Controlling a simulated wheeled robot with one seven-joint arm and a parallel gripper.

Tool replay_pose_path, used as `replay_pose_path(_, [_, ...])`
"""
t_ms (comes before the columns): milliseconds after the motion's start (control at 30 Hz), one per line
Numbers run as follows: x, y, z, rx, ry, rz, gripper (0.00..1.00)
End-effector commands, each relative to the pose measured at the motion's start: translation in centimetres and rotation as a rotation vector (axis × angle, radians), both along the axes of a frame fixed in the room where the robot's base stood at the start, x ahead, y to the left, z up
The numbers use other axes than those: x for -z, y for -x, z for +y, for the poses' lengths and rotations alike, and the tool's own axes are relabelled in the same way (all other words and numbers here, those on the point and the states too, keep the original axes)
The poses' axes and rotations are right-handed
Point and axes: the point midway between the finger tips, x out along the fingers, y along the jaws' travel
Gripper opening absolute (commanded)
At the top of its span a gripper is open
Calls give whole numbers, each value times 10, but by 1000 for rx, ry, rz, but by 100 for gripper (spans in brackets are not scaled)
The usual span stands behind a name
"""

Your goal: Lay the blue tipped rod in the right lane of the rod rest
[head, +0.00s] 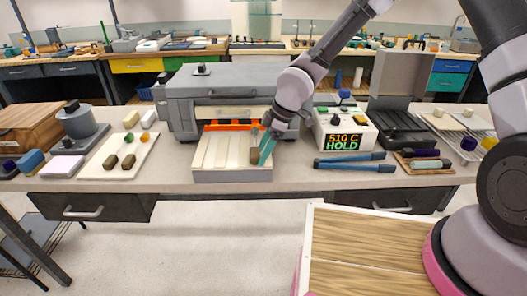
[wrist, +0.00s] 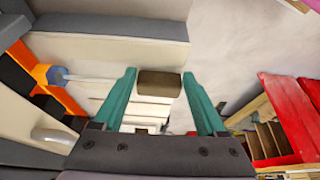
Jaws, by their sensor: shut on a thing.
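The rod rest (head: 205,160) is a pale tray with several lanes running front to back, in front of the furnace. My gripper (head: 264,150) is over its right end, with teal fingers. In the wrist view my gripper (wrist: 160,100) has a brown block (wrist: 160,83) between its fingers. This block looks like the handle of the blue tipped rod, whose blue tip (wrist: 57,76) lies to the left on a clear shaft. The handle also shows in the head view (head: 254,158), at the rest's right side. Whether the rod touches the lane floor I cannot tell.
The grey furnace (head: 225,88) stands behind the rest, with an orange strip (head: 232,125) at its front. A meter reading 510 C HOLD (head: 345,138) and blue-handled tongs (head: 350,162) are to the right. A white board (head: 118,150) with small blocks is left.

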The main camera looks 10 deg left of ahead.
Motion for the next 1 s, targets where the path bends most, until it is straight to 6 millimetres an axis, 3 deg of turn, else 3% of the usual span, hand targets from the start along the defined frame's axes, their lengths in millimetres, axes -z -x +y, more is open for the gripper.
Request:
replay_pose_path(800, [5, 0, 0, -1, 0, 0, 16])
replay_pose_path(833, [5, 0, 0, -1, 0, 0, 82])
replay_pose_path(900, [5, 0, 0, -1, 0, 0, 100])
replay_pose_path(1000, [5, 0, 0, 0, 0, 0, 100])
